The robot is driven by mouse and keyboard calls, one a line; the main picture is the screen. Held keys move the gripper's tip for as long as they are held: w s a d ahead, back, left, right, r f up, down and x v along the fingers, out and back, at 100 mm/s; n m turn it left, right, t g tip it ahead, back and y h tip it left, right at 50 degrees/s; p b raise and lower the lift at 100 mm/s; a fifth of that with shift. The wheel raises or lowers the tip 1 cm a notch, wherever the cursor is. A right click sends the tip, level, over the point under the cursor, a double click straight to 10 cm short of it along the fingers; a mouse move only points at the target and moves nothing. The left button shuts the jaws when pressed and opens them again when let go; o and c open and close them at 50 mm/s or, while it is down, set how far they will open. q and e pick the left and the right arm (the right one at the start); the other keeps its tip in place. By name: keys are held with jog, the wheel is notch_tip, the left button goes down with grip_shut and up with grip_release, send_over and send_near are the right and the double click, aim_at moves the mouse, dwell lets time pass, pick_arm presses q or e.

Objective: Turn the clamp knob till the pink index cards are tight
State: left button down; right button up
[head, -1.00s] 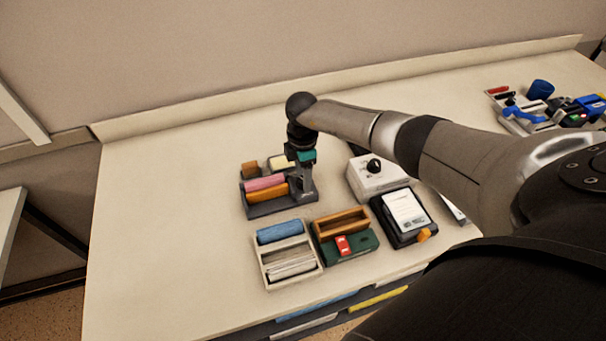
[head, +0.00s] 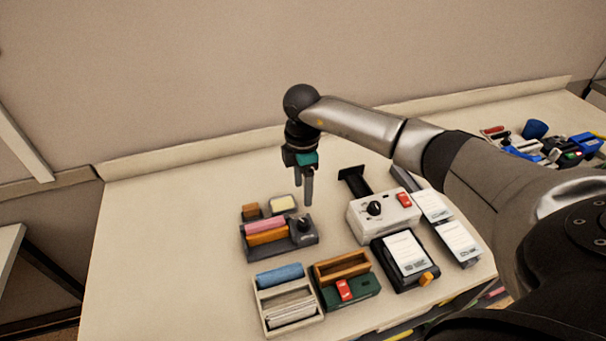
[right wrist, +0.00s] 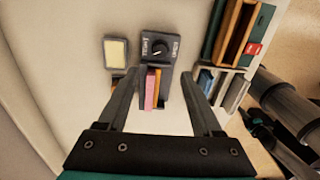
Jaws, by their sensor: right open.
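A dark grey clamp (head: 283,246) stands on the desk, also seen in the right wrist view (right wrist: 170,76). The pink index cards (head: 265,225) lie in it beside an orange stack (head: 268,237); the pink edge also shows in the right wrist view (right wrist: 150,89). The black clamp knob (head: 304,224), with a pale pointer mark, sits on the clamp's right end, between small printed labels in the right wrist view (right wrist: 159,50). My right gripper (head: 308,202) is open and empty above the knob, apart from it. I cannot tell how tight the cards are. My left gripper is out of view.
A white box with a black knob and red switch (head: 384,215) stands right of the clamp. In front are a divided tray (head: 262,308), a green-based wooden holder (head: 362,290) and a black card stand (head: 427,276). A cream pad (head: 283,204) lies behind. The desk's left side is clear.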

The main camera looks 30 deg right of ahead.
notch_tip(320, 180, up, 4)
jog(key=shift+f, duration=0.25)
dwell(0.5)
